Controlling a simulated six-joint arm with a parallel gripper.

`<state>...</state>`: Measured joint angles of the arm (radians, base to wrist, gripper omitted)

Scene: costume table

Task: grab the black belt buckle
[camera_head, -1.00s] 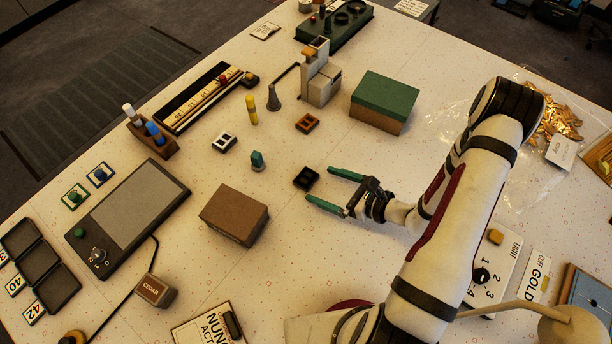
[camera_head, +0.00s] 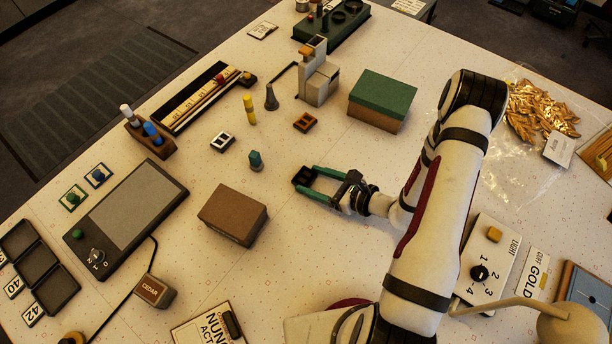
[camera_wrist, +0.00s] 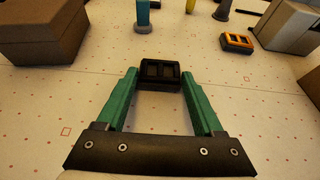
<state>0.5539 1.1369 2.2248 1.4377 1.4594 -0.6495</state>
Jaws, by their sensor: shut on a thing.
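The black belt buckle (camera_head: 303,176) lies on the white table near its middle. It also shows between the green fingertips in the wrist view (camera_wrist: 160,74). My gripper (camera_head: 306,182) has reached in from the right with its two green fingers low over the table. In the wrist view my gripper (camera_wrist: 160,80) is shut on the buckle, one finger at each side. The buckle looks level and at table height; I cannot tell whether it is lifted at all.
An orange buckle (camera_head: 305,122) and a white buckle (camera_head: 222,142) lie farther back. A teal peg (camera_head: 256,161) and a brown box (camera_head: 233,215) stand to the left. A green-lidded box (camera_head: 382,100) stands behind. Bare table lies in front of the gripper.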

